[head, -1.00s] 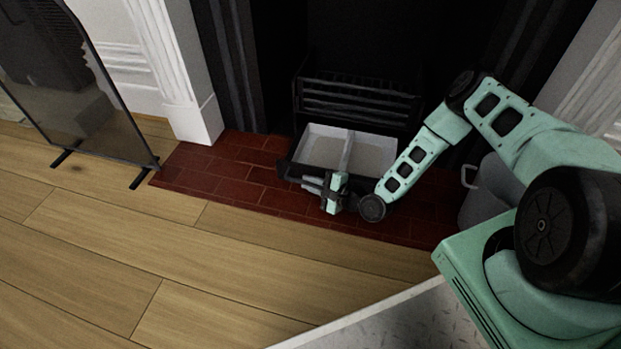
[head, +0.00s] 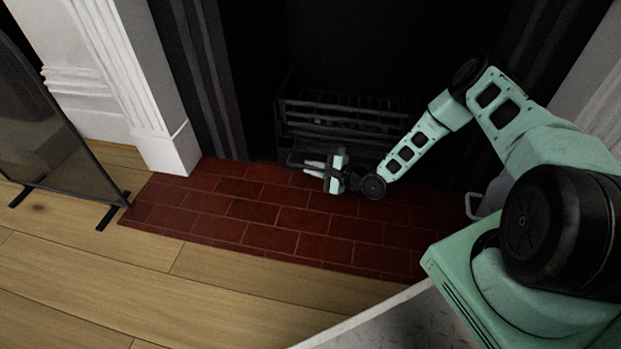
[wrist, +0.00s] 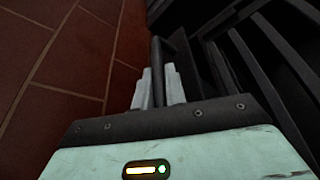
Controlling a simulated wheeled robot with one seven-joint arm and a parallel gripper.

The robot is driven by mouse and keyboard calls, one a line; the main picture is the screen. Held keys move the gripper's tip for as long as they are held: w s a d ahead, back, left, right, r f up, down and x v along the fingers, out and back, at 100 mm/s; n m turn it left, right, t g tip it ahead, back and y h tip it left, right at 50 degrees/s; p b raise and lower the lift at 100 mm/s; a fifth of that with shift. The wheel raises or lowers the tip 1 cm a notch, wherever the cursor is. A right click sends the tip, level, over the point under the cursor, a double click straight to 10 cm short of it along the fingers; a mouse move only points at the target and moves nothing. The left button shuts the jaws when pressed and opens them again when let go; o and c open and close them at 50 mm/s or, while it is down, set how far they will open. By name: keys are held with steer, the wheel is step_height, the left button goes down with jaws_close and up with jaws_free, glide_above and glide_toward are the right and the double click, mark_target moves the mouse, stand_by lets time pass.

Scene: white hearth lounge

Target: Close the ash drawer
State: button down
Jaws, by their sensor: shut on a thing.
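The ash drawer (head: 297,157) is a dark front low under the black grate in the head view. Its pale tray interior does not show now, and the front sits close below the grate. In the wrist view a dark bar handle (wrist: 157,56) passes between my two pale fingers. My gripper (head: 308,168) is shut on this handle at the drawer front, and its fingers (wrist: 159,85) show in the wrist view. Shadow and my gripper hide part of the front, so I cannot tell whether a small gap is left.
The black fire grate (head: 345,118) stands above the drawer. Clear red brick hearth (head: 250,212) lies in front. A fire screen (head: 45,130) stands at the left on the wooden floor. A grey bucket (head: 478,204) is beside my arm at the right.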

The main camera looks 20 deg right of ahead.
steer(key=shift+w+d, duration=0.15)
steer(key=shift+d, duration=0.05)
steer(key=c, duration=1.5)
jaws_free()
steer(key=shift+o, duration=0.2)
steer(key=shift+r, duration=0.1)
steer(key=p+v, duration=0.3)
steer(key=v, duration=0.2)
steer(key=p+v, duration=0.4)
steer(key=v, duration=0.2)
steer(key=shift+s+a+r, duration=0.15)
steer(key=shift+s+a, duration=0.1)
steer(key=shift+s, duration=0.05)
steer(key=shift+s+d, duration=0.3)
steer(key=shift+s, duration=0.1)
